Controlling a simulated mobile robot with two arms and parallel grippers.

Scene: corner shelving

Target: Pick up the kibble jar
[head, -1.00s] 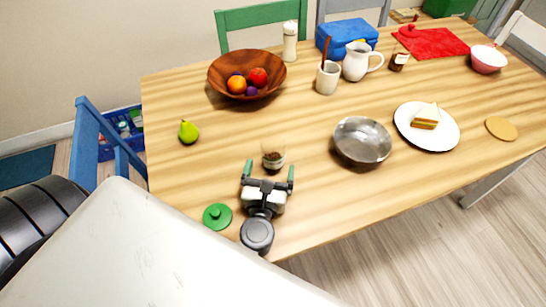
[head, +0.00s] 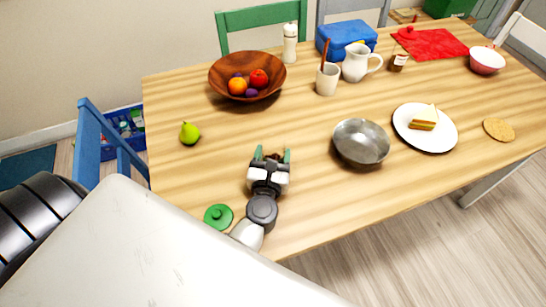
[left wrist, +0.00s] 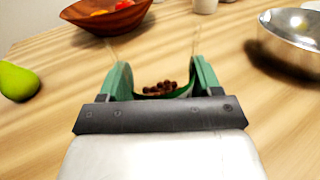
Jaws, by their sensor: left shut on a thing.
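The kibble jar (left wrist: 160,88) is clear with brown kibble inside. In the left wrist view it sits between the two green fingers of my left gripper (left wrist: 158,72), which is shut on it. In the head view my left gripper (head: 272,154) reaches over the table and hides most of the jar; only a little brown kibble shows between the fingertips. A green lid with a knob (head: 218,216) lies on the table, left of my left arm. I cannot tell whether the jar touches the table. My right gripper is not in view.
A metal bowl (head: 361,143) stands right of the gripper, and a green pear (head: 189,133) lies to the left. A wooden fruit bowl (head: 225,83), a cup (head: 327,80) and a white pitcher (head: 357,64) stand farther back. Bare table surrounds the gripper.

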